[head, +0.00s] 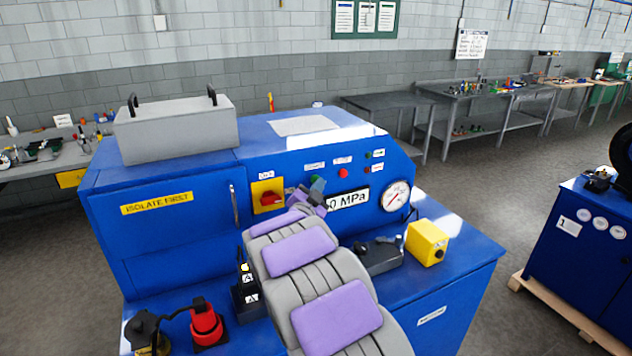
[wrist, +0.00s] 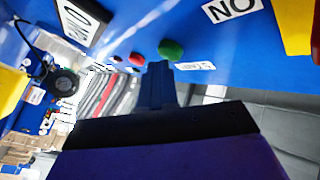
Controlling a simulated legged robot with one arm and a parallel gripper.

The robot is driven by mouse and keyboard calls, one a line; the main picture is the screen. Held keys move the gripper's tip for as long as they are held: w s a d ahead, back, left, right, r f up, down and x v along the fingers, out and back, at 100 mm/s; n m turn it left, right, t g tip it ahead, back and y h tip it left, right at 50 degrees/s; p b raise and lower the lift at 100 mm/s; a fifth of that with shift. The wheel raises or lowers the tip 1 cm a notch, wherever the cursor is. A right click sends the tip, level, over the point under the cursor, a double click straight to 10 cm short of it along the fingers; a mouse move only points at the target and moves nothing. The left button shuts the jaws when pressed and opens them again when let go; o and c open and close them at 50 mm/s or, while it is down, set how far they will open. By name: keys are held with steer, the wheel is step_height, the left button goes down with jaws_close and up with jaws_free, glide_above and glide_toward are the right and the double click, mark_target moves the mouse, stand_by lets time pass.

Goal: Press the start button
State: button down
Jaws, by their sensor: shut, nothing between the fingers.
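The blue machine panel carries a green button (head: 316,179) and a red button (head: 343,173), each under a small label too small to read. In the wrist view the green button (wrist: 172,49) sits just beyond my fingertips, slightly to the right, and the red button (wrist: 137,58) is to the left. My gripper (head: 319,188) is shut and empty in front of the panel, partly covering the green button in the head view. It also shows in the wrist view (wrist: 160,68). I cannot tell whether the tip touches the button.
A red rotary switch on a yellow plate (head: 267,196) is left of my gripper. A pressure display (head: 349,198) and round gauge (head: 396,196) are to the right.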

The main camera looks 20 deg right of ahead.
steer(key=shift+w, duration=0.2)
stand_by(0.3)
steer(key=shift+s, duration=0.1)
steer(key=shift+s+b, duration=0.4)
steer(key=shift+s, duration=0.35)
steer(key=shift+s, duration=0.15)
steer(key=s+b, duration=0.2)
steer(key=s, duration=0.2)
steer(key=shift+s+d, duration=0.1)
steer(key=shift+s, duration=0.3)
stand_by(0.6)
